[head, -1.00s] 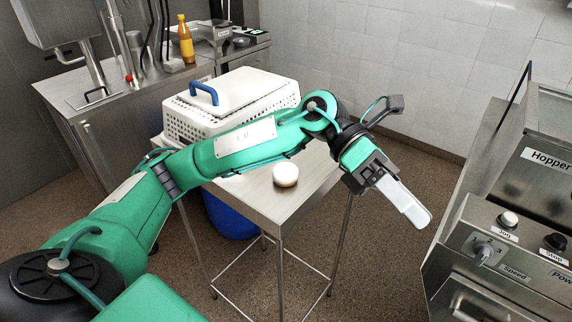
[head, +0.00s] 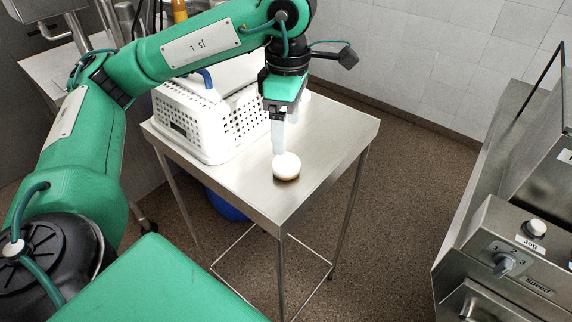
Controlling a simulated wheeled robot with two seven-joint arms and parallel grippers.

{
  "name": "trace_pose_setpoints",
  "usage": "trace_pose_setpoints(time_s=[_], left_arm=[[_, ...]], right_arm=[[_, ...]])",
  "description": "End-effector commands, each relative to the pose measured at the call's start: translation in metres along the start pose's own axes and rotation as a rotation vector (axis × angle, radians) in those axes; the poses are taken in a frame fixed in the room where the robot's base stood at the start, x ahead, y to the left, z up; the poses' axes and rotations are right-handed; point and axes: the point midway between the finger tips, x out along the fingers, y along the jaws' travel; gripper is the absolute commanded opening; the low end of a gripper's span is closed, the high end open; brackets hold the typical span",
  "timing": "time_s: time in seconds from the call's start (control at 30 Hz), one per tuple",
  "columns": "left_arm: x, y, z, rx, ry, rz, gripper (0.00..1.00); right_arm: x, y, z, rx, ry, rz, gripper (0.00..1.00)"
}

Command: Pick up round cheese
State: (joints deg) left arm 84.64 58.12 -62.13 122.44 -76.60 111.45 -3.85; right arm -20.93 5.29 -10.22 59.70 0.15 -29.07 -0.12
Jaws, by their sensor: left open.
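The round cheese (head: 287,167) is a small white disc with a brownish lower edge. It rests on the small steel table (head: 325,155), near its front middle. My left gripper (head: 280,145) points down just behind and above the cheese, with its pale fingertips overlapping the cheese's back edge in the head view. It is open and empty. The fingers line up one behind the other here, so the gap between them and any contact with the cheese cannot be seen. My right gripper is not in view.
The table's right side is clear. A steel machine with knobs (head: 503,264) stands at the right.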

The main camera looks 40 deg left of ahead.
Motion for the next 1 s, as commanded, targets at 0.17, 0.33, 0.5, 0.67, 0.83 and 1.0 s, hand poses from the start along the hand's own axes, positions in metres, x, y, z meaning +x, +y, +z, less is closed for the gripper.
trace_pose_setpoints(time_s=[0.17,0.33,0.5,0.67,0.83,1.0], left_arm=[[0.030,0.000,0.000,-0.001,0.000,-0.002,0.78],[0.041,0.000,0.000,0.000,-0.001,-0.001,0.78],[0.059,0.004,0.000,0.000,0.000,-0.004,0.78],[0.083,0.007,0.001,-0.001,-0.001,-0.003,0.78],[0.093,0.007,0.001,0.001,-0.003,-0.001,0.78],[0.093,0.007,0.001,0.000,-0.003,0.000,0.78]], right_arm=[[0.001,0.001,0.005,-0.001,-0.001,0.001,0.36],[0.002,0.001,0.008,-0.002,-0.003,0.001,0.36],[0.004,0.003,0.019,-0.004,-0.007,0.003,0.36],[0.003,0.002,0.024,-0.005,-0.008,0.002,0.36],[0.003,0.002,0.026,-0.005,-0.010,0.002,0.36],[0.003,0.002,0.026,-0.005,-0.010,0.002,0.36]])
